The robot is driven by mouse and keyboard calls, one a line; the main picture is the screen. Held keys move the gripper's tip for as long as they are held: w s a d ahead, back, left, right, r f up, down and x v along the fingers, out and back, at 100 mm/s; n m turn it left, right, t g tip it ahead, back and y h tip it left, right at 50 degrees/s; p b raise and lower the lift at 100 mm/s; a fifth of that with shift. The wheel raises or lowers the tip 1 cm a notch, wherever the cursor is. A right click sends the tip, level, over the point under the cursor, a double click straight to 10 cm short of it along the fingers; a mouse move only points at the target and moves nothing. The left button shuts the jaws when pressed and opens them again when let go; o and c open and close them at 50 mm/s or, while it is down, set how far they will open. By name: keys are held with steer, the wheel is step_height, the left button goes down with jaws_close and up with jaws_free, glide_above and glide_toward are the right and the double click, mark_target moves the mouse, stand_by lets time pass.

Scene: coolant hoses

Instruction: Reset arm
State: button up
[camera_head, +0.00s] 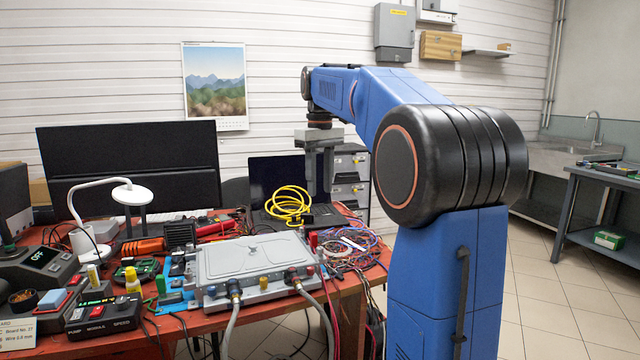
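My blue arm (447,270) rises at the right of the view and reaches left over the bench. My gripper (321,195) hangs with its grey fingers pointing down, in front of the laptop and beside the yellow coiled cable. A grey cold plate (255,257) lies on the bench to the left and nearer. Two grey hoses (231,325) meet fittings at its front edge, one by a blue ring (235,284) and one by a red ring (291,271), and hang down past the bench edge.
A laptop (271,180) stands behind. Tiled floor (556,318) is open at right.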

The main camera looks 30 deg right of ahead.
steer(key=s+a+f+t, duration=0.1)
steer(key=s+a+f, duration=0.45)
steer(key=s, duration=0.25)
steer(key=s+a+f+t, duration=0.1)
steer(key=s+a+f, duration=0.3)
steer(key=s+a, duration=0.3)
steer(key=s+a+f+m+t, duration=0.1)
steer(key=s+a+f+t, duration=0.1)
steer(key=s+f, duration=1.3)
steer(key=shift+s+a+f+t, duration=0.3)
steer(key=shift+a+f+t, duration=0.1)
steer(key=shift+a+f, duration=0.4)
